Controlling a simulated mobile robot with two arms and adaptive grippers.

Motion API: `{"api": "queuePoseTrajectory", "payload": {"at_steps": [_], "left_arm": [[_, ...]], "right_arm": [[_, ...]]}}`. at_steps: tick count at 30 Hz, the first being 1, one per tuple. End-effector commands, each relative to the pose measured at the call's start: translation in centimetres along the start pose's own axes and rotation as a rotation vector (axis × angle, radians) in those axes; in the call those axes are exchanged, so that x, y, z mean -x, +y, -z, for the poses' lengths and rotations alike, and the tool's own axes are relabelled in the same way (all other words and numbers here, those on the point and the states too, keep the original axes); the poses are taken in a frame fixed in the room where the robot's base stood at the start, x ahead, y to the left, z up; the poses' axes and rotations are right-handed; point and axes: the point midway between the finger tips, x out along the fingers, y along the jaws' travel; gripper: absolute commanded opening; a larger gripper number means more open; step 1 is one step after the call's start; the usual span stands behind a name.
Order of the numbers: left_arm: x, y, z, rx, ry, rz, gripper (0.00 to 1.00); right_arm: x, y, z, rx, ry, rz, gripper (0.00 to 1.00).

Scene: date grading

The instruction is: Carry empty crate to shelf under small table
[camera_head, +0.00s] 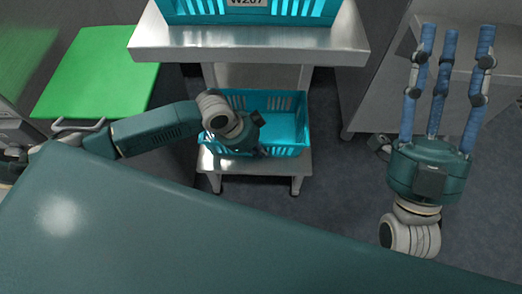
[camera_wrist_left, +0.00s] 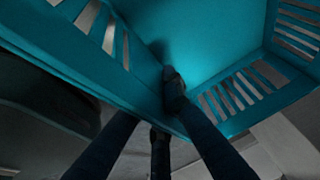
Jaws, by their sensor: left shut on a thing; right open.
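An empty teal crate (camera_head: 284,129) with slotted walls sits on the low metal shelf (camera_head: 262,166) under the small table (camera_head: 250,42) in the head view. My left gripper (camera_head: 258,140) is at the crate's near left wall, with its fingers mostly hidden behind the hand. In the left wrist view my left gripper (camera_wrist_left: 165,110) is shut on the wall of the crate (camera_wrist_left: 215,45), with one finger inside. I cannot tell whether the crate rests fully on the shelf. My right gripper (camera_head: 438,65) is open and empty, fingers pointing up, at the right.
Another teal crate (camera_head: 290,8) with a label stands on top of the small table. A green board (camera_head: 98,72) lies at the left. A grey metal table (camera_head: 385,95) stands at the right. The floor (camera_head: 345,180) in front of the shelf is clear.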

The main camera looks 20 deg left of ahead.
Motion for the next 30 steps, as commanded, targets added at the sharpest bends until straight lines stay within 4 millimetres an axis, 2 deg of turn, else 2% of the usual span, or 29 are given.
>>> {"api": "queuePoseTrajectory", "payload": {"at_steps": [6, 7, 9, 21, 26, 30], "left_arm": [[-0.1, -0.1, 0.0, -0.001, 0.002, 0.002, 0.0], [-0.2, 0.0, -0.1, 0.0, 0.0, 0.0, 0.11], [-0.2, 0.0, -0.1, 0.0, 0.0, 0.0, 0.25], [0.3, 0.0, 0.1, 0.0, 0.001, 0.0, 0.26], [1.4, -0.1, 0.1, 0.001, 0.001, 0.001, 0.26], [2.9, -0.1, 0.1, 0.0, 0.001, 0.002, 0.26]], "right_arm": [[0.0, 0.0, -0.1, 0.0, -0.006, 0.0, 0.41], [0.0, 0.0, -0.1, 0.0, -0.007, 0.0, 0.41], [0.0, 0.0, -0.1, 0.001, -0.007, 0.0, 0.41], [-0.1, 0.0, -0.1, 0.001, -0.008, -0.001, 0.41], [-0.1, 0.3, -2.8, 0.007, -0.133, -0.005, 0.41], [0.5, 0.7, -6.1, 0.013, -0.284, -0.012, 0.41]]}}
